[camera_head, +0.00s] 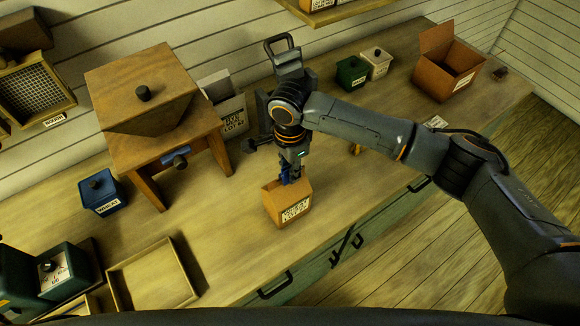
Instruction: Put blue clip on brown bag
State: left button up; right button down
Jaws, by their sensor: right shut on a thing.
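The brown bag (287,206) stands on the bench near its front edge, with a white label on its front. My right gripper (291,172) points down right over the bag's top. It is shut on the blue clip (285,175), a small blue piece at the bag's upper edge. The gripper partly hides the clip and the back of the bag's top, so I cannot tell whether the clip grips the bag. My left gripper is not in view.
A wooden mill (150,100) stands left of the bag, with a blue wheat box (102,193) beside it. A pale labelled bag (237,125) stands behind. Green (351,73) and cream (376,63) boxes and an open carton (440,75) are at right. An empty tray (185,262) lies front left.

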jog(key=shift+f+p, duration=0.1)
jog(key=shift+p, duration=0.3)
dwell(0.5)
jog(key=c, duration=1.1)
grip_release()
jog(key=shift+o, duration=0.2)
jog(key=shift+r+p, duration=0.6)
jog(key=shift+r, duration=2.4)
